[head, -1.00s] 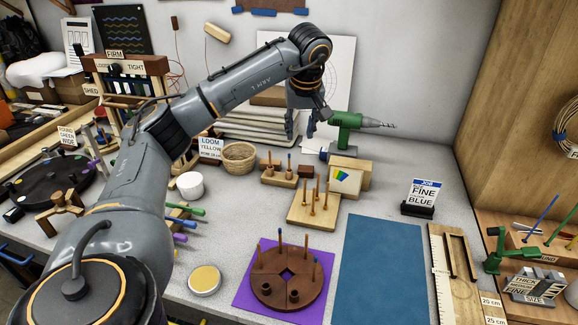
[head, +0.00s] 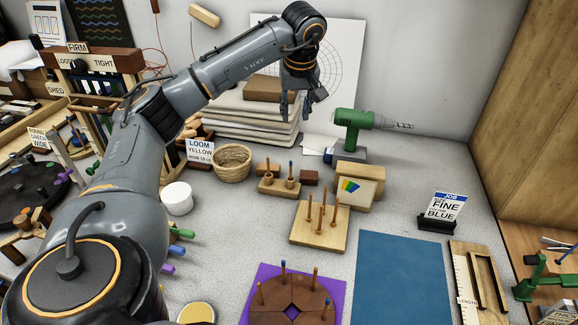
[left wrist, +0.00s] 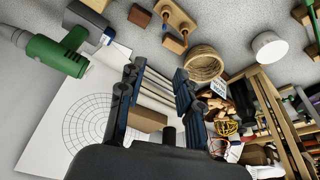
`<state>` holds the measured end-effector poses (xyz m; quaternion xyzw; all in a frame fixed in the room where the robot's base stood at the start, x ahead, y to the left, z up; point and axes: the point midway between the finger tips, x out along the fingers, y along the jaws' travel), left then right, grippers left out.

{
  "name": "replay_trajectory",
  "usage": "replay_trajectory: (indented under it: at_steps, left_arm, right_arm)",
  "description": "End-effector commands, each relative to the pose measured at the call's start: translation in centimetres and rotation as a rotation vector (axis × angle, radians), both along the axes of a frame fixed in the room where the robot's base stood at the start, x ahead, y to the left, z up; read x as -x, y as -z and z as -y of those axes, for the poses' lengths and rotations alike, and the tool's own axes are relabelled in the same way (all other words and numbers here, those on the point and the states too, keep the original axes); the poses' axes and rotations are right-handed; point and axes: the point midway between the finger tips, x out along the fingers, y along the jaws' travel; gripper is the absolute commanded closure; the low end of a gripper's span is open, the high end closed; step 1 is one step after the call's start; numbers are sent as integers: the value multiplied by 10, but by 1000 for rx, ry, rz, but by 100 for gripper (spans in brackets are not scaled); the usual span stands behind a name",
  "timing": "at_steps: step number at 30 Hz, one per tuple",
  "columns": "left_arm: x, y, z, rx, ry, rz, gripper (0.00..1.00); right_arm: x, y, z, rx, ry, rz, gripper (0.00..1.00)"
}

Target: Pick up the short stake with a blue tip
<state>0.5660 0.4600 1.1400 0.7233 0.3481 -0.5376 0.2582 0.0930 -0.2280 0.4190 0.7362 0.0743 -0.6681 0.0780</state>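A short stake with a blue tip (head: 290,168) stands in a small two-hole wooden block (head: 268,187) behind the peg board. Other dark- or blue-tipped stakes (head: 283,270) stand around a round brown base (head: 270,305) on a purple mat. My left gripper (head: 298,112) hangs in the air near the back wall, above and behind the small block. Its fingers are apart with nothing between them, as the left wrist view (left wrist: 160,70) also shows. The block shows at the top of that view (left wrist: 176,18), apart from the fingers. My right gripper is not in view.
A green drill (head: 355,122) stands right of my left gripper. Stacked boards (head: 235,125) lie behind it. A basket (head: 232,165) and white cup (head: 177,199) are left of the block; a peg board (head: 305,238) is in front. A blue mat (head: 400,280) lies bare at right.

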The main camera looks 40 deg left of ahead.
Motion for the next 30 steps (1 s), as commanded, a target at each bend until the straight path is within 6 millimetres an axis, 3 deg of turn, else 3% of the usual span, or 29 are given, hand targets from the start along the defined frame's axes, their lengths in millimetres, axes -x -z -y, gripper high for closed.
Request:
replay_trajectory:
  at_steps: [11,18,25,30]
  left_arm:
    - [0,49,1,1,0,1,66]
    - [0,84,1,1,0,1,66]
    - [-1,103,-2,0,-2,-2,66]
    - [-7,133,-10,1,-2,-5,66]
  right_arm:
    - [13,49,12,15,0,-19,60]
    - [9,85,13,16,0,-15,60]
    - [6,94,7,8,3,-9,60]
    - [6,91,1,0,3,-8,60]
